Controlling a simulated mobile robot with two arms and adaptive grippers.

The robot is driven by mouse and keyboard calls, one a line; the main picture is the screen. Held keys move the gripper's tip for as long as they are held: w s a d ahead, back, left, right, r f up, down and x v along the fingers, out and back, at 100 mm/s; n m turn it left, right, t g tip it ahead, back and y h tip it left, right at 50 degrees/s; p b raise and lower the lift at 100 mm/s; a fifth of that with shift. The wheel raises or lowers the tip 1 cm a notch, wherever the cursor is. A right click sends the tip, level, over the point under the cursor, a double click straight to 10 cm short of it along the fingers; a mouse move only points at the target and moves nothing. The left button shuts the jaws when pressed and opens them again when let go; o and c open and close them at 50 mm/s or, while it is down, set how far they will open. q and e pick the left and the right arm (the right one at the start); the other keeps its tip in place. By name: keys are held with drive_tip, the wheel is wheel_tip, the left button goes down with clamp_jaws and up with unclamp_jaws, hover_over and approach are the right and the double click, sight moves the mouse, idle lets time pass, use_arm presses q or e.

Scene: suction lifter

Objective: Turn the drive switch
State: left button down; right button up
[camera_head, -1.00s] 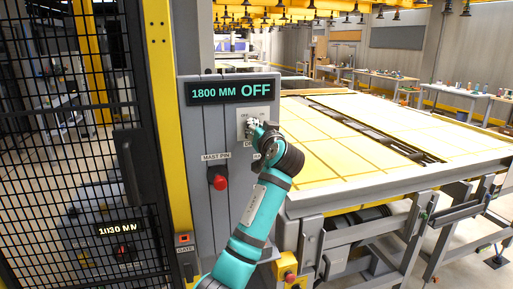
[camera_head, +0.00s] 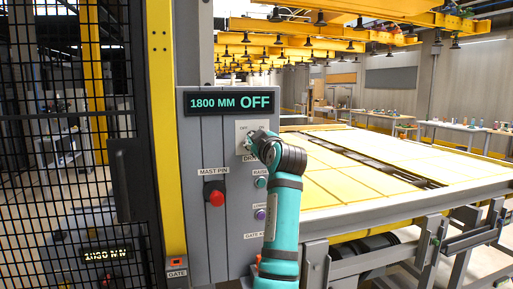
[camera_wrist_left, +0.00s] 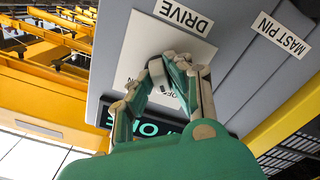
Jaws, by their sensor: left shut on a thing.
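The drive switch sits on a pale plate (camera_head: 243,129) at the top of the grey control panel, marked OFF and ON, with a partly hidden DRIVE label below. The display (camera_head: 229,103) above reads 1800 MM OFF. My left gripper (camera_head: 248,143) is at the plate, and my arm hides most of the knob in the head view. In the left wrist view, my left gripper (camera_wrist_left: 164,72) is shut on the small grey switch knob (camera_wrist_left: 157,71), with a finger on each side. My right gripper is not in view.
A red MAST PIN knob (camera_head: 216,197) is left of my arm. A black mesh gate (camera_head: 65,150) stands left, and a yellow-topped table (camera_head: 350,185) right.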

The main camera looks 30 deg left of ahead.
use_arm(q)
drive_tip(key=shift+n, duration=0.5)
drive_tip(key=c, duration=1.3)
unclamp_jaws()
drive_tip(key=v, duration=1.2)
